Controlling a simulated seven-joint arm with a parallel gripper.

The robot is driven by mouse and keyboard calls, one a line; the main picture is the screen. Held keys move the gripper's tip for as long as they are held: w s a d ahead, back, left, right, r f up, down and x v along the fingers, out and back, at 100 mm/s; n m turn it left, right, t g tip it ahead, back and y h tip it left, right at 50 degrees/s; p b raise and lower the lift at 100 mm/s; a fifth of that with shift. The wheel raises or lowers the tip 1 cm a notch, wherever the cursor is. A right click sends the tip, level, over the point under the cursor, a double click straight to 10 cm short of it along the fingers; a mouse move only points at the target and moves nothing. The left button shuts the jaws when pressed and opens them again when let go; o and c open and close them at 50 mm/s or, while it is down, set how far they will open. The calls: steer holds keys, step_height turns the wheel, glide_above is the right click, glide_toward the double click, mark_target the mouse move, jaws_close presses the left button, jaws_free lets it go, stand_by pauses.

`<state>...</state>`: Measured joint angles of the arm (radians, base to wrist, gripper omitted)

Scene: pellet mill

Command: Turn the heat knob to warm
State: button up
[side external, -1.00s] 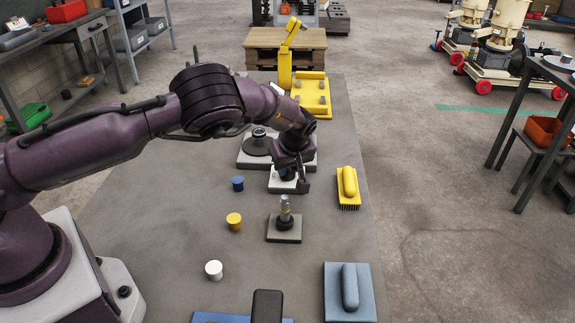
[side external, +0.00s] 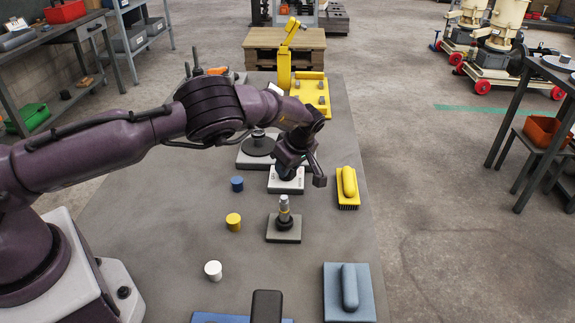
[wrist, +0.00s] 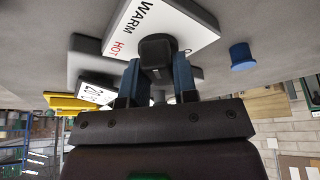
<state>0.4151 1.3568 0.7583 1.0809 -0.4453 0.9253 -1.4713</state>
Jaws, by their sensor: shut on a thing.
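The heat knob (wrist: 157,48) is black and stands on a white panel (wrist: 185,22) with WARM and HOT printed on it; a third label is mostly hidden. In the side external view the white panel (side external: 291,188) lies on the grey table under my gripper. The two blue fingers of my gripper (wrist: 157,72) are shut on the knob from both sides. In the side external view my gripper (side external: 287,173) is tilted over the panel and hides most of the knob. I cannot tell which label the knob points at.
A grey plate with an upright metal fitting (side external: 284,222) stands in front of the panel. A yellow brush (side external: 348,188) lies to the right. Blue (side external: 237,184), yellow (side external: 233,221) and white (side external: 213,270) caps lie to the left. A dark round disc on a base (side external: 257,148) stands behind.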

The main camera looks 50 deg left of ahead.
steer(key=shift+d, duration=0.1)
steer(key=o, duration=0.9)
steer(key=v, duration=1.3)
